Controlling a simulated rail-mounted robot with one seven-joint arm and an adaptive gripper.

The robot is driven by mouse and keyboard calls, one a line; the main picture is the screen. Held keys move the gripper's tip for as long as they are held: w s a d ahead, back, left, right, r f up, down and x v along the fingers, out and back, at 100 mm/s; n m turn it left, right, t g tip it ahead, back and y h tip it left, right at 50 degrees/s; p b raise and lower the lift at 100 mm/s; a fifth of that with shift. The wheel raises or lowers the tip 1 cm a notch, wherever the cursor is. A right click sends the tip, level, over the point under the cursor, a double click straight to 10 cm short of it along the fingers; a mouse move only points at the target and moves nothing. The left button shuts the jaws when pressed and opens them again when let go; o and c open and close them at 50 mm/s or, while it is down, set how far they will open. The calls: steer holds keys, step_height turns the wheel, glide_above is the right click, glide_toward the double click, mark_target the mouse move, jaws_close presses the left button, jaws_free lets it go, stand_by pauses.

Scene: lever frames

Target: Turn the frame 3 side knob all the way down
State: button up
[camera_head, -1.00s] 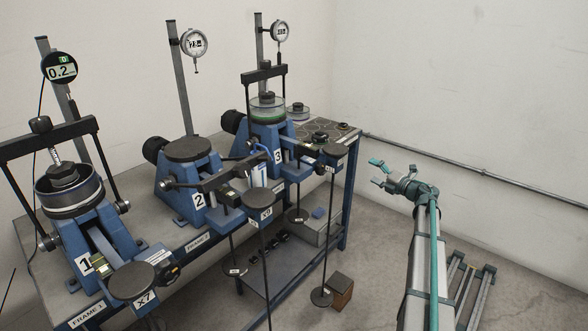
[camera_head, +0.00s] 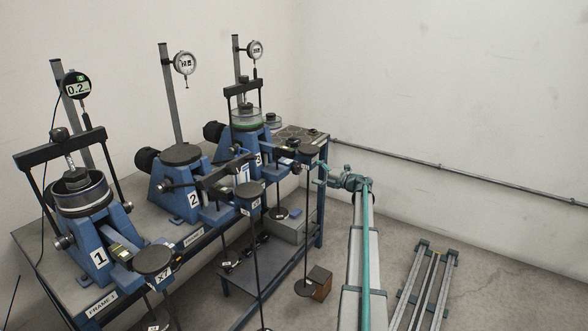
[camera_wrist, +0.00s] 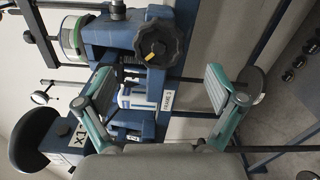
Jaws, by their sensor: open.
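Frame 3 (camera_head: 240,143) is the blue lever frame farthest back on the bench. In the wrist view, a black lobed knob (camera_wrist: 162,46) with a yellow mark sits on a blue frame, above a label on the bench edge that seems to read FRAME 3. I take it as the side knob; on the head view's near side I cannot make it out. My gripper (camera_wrist: 157,90) is open and empty, its fingers spread wide. The knob shows beyond the fingers, above the gap between them, apart from both. In the head view my gripper (camera_head: 322,176) is right of the bench's end.
Frame 2 (camera_head: 178,185) and frame 1 (camera_head: 92,247) stand nearer on the bench. Hanger rods and round pans (camera_head: 250,190) stick out in front. A brown box (camera_head: 319,282) is on the floor. A wall rail (camera_head: 450,178) runs at right. Floor right of the bench is partly clear.

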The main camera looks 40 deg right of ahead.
mark_target(297, 166)
steer(key=x, duration=0.8)
steer(key=shift+w+a, duration=0.1)
steer(key=shift+a, duration=0.05)
steer(key=c, duration=1.6)
steer(key=shift+o, duration=0.2)
steer(key=shift+r, duration=0.1)
steer(key=shift+f+n+b, duration=0.25)
steer(key=shift+n+b, duration=0.35)
steer(key=shift+b, duration=0.55)
steer(key=n+b, duration=0.2)
steer(key=b, duration=0.1)
steer(key=n+b, duration=0.2)
steer(key=b, duration=0.2)
steer(key=shift+w+a+r+n, duration=0.1)
steer(key=shift+w+n, duration=0.05)
steer(key=shift+n, duration=0.25)
steer(key=o, duration=1.4)
steer(key=shift+r, duration=0.25)
steer(key=shift+o, duration=0.8)
steer(key=shift+w+a+f, duration=0.1)
